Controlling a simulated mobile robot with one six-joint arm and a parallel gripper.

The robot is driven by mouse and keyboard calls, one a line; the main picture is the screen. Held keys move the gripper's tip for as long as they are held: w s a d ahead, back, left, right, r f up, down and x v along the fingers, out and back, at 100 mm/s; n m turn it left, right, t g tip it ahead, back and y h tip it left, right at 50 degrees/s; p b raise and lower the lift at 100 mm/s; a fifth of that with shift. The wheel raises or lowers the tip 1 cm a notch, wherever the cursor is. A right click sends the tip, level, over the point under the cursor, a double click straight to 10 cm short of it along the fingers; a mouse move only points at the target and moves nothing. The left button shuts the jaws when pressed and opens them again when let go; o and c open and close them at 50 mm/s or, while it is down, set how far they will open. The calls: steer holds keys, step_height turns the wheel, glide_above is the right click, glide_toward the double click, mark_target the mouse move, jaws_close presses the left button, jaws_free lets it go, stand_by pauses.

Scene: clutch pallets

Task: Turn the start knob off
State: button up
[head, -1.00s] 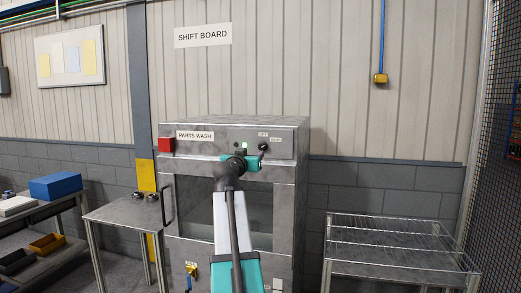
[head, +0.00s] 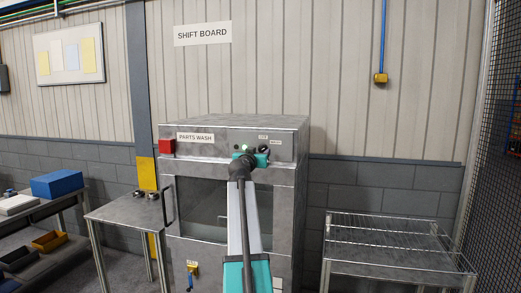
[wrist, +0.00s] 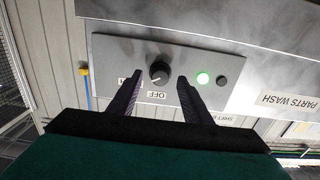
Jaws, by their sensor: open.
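The start knob (wrist: 160,71) is a round black dial on the grey control panel (wrist: 120,55) of the parts washer. In the upside-down wrist view, an OFF label (wrist: 156,95) sits beside it and another label is partly hidden by a finger. A light mark shows on the knob, but its exact setting is hard to read. My gripper (wrist: 159,82) is open, its two dark fingers on either side of the knob with visible gaps. In the head view, my gripper (head: 250,160) is in front of the panel, just below the knob (head: 264,149).
A metal table (head: 112,213) stands left and a wire rack (head: 390,228) right.

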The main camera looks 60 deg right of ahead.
mark_target(262, 149)
steer(key=shift+p+x, duration=0.4)
steer(key=shift+x, duration=1)
steer(key=shift+a+r, duration=0.1)
steer(key=c, duration=1.1)
